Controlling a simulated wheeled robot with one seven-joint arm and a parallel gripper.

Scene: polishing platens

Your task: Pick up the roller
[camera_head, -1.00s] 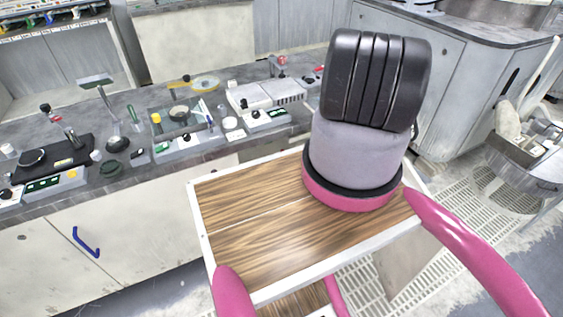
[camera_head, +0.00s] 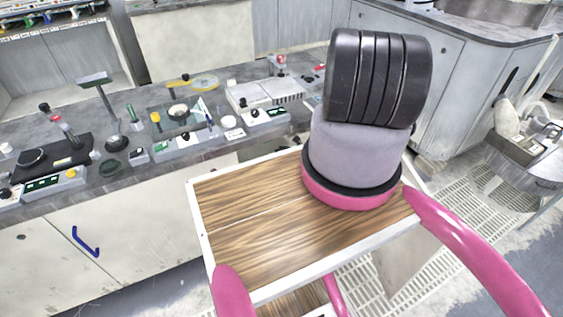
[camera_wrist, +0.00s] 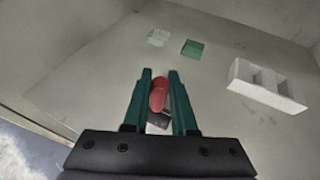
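In the wrist view, a red rounded object (camera_wrist: 158,94), which may be the roller or its handle, lies between my gripper's two green fingers. A small dark grey piece (camera_wrist: 158,120) shows just below it, toward the palm. My gripper (camera_wrist: 160,72) has a clear gap between its fingers. A thin strip of background seems to show beside the red object, so I see no firm grip on it. Whether it rests on the grey surface is hard to tell. In the head view my gripper is out of sight, and I cannot pick out the roller.
In the wrist view a white slotted block (camera_wrist: 265,86), a green square (camera_wrist: 192,48) and a pale square (camera_wrist: 158,38) lie on the grey surface (camera_wrist: 100,75). In the head view a grey bench (camera_head: 110,175) carries several small instruments, with dense clutter along it.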

